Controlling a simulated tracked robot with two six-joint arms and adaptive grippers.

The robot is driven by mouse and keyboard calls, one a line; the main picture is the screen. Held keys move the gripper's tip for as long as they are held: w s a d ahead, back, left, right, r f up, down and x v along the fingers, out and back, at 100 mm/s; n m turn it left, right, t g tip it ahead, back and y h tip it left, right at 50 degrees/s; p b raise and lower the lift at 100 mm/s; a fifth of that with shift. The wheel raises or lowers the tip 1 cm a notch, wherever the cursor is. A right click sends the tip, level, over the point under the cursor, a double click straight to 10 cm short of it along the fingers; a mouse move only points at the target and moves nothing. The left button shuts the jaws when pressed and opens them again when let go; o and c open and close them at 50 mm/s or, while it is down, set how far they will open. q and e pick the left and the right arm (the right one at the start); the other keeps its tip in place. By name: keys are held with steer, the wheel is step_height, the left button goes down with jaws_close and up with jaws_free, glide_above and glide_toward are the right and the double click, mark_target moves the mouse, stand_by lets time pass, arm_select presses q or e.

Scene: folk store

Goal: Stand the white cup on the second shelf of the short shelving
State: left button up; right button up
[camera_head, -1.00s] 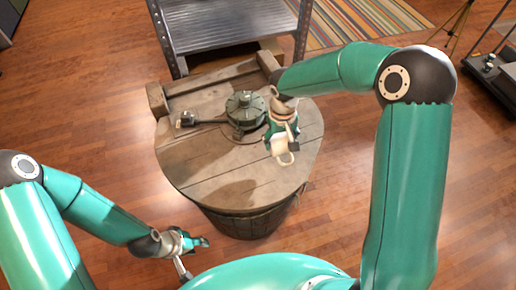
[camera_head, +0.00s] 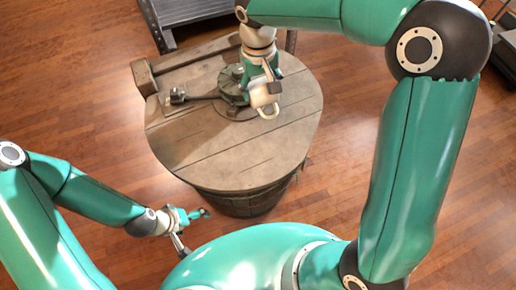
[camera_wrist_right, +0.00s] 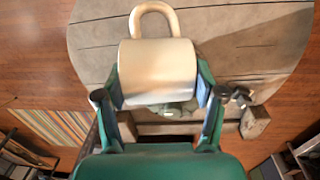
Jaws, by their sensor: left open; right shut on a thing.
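The white cup (camera_head: 264,99) is held in my right gripper (camera_head: 262,84) above the round wooden barrel table. In the right wrist view the cup (camera_wrist_right: 158,70) sits between both fingers of my right gripper (camera_wrist_right: 160,95), its handle pointing to the top of the picture. My left gripper (camera_head: 190,228) is open and empty, low at the left, in front of the table and apart from it. The short grey metal shelving (camera_head: 195,12) stands behind the table and is mostly cut off by the top edge. Its second shelf cannot be made out.
The wooden barrel table (camera_head: 210,145) stands between me and the shelving. A dark green metal object (camera_head: 230,82) with a long arm lies on it, partly behind my right gripper. A wooden beam edges the table's back.

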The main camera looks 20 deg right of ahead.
steer(key=s+a+r+b, duration=0.2)
steer(key=s+a+r, duration=0.1)
steer(key=r, duration=0.3)
arm_select(q)
step_height(320, 180, down, 5)
steer(key=shift+r+b, duration=0.1)
steer(key=shift+b, duration=0.75)
arm_select(e)
steer(key=shift+n, duration=0.3)
step_height(320, 180, down, 20)
steer(key=shift+r, duration=0.25)
steer(key=shift+f, duration=0.1)
steer(key=o, duration=1.3)
